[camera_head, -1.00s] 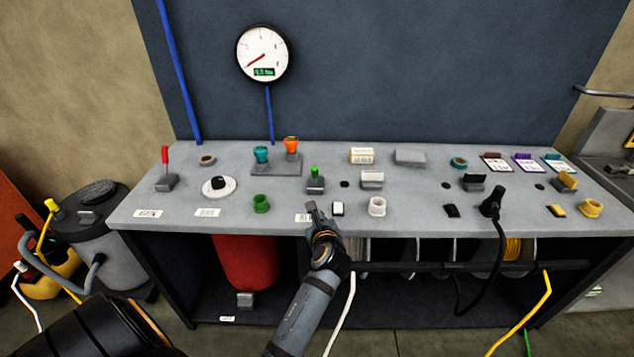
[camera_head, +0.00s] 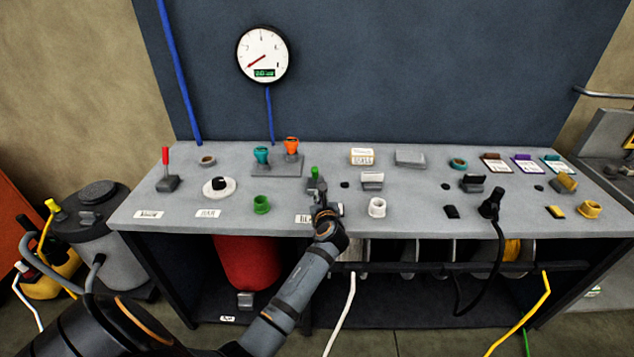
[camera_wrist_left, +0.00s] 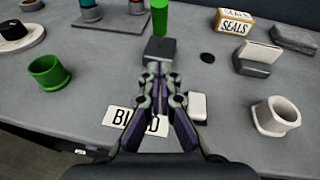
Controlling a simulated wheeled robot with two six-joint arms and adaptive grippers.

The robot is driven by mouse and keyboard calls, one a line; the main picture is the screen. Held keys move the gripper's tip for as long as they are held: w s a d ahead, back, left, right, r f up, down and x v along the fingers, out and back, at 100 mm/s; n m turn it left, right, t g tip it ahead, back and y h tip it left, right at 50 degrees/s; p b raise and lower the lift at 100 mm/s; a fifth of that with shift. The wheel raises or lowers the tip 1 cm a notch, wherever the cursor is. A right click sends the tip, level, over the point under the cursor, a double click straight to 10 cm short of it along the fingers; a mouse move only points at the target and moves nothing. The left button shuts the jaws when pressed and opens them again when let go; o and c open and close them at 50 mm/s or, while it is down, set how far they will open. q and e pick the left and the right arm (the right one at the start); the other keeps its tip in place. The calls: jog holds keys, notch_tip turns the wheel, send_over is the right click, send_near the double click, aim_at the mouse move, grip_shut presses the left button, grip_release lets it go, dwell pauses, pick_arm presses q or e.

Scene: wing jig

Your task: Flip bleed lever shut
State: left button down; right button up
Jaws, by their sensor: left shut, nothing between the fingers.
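The bleed lever (camera_head: 314,172) has a green grip and stands up from a dark block on the grey bench. In the left wrist view its green grip (camera_wrist_left: 160,18) is at the top edge, above the dark block (camera_wrist_left: 160,48). A label reading partly "BLEED" (camera_wrist_left: 122,120) lies in front, its middle covered by my fingers. My left gripper (camera_head: 319,187) is shut and empty, with its tips right at the near side of the lever's block. In the wrist view the tips (camera_wrist_left: 154,68) overlap the block's front edge; I cannot tell if they touch.
A white rocker (camera_wrist_left: 197,106) lies just right of my fingers. A green ring (camera_head: 261,204) stands to the left and a white ring (camera_head: 377,206) to the right. A red-handled lever (camera_head: 166,165) and a black knob (camera_head: 219,184) are farther left. The gauge (camera_head: 263,53) hangs behind.

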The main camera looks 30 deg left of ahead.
aim_at(316, 177)
pick_arm(q)
jog(key=shift+w+a+r+p, duration=0.2)
jog(key=shift+w+a+r, duration=0.05)
jog(key=shift+w+a, duration=0.45)
jog(key=shift+w+a+r+p, duration=0.2)
jog(key=shift+w+a+p, duration=0.05)
jog(key=shift+w+a, duration=0.4)
jog(key=shift+w+a+r+p, duration=0.25)
jog(key=shift+w+a, duration=0.35)
jog(key=shift+w, duration=0.15)
pick_arm(e)
jog(key=shift+r, duration=0.75)
